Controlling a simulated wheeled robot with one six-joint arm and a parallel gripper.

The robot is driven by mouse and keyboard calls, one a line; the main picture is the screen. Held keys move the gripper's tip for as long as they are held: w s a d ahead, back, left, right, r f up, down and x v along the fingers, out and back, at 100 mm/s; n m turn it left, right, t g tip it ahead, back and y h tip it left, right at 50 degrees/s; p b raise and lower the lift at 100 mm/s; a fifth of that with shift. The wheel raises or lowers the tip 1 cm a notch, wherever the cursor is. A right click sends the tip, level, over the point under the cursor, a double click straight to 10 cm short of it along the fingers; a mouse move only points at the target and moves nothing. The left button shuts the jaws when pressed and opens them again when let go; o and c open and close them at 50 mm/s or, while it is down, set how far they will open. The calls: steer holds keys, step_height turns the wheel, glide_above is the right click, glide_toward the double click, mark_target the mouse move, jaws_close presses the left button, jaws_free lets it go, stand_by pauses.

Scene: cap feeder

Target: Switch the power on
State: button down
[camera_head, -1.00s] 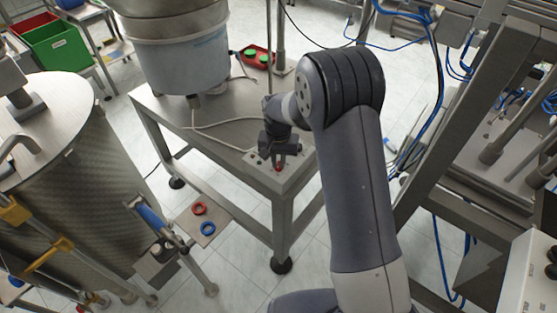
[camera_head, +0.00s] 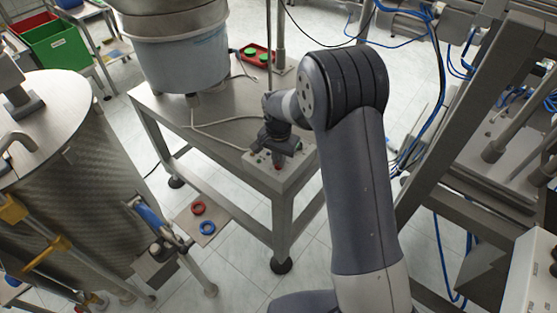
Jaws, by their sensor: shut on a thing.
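A small grey control box (camera_head: 258,160) sits on the near right corner of the steel table. A red button (camera_head: 277,166) shows on its front part, just below my gripper. My gripper (camera_head: 277,151) points down at the box from above. Its jaws are shut on a small part on top of the box, which looks like the power switch. The gripper covers that part, so its position cannot be seen.
The steel table (camera_head: 225,165) carries a large round feeder bowl (camera_head: 180,60) at its back left. A cable (camera_head: 215,137) runs across the tabletop to the box. A metal drum (camera_head: 75,190) stands at the left. A steel frame (camera_head: 470,110) stands at the right.

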steer(key=m+b, duration=0.1)
steer(key=m, duration=0.3)
steer(key=shift+m, duration=2.1)
steer(key=shift+b, duration=0.3)
steer(key=c, duration=1.5)
jaws_free()
steer(key=shift+r, duration=0.1)
step_height(320, 180, up, 11)
steer(key=shift+f, duration=0.15)
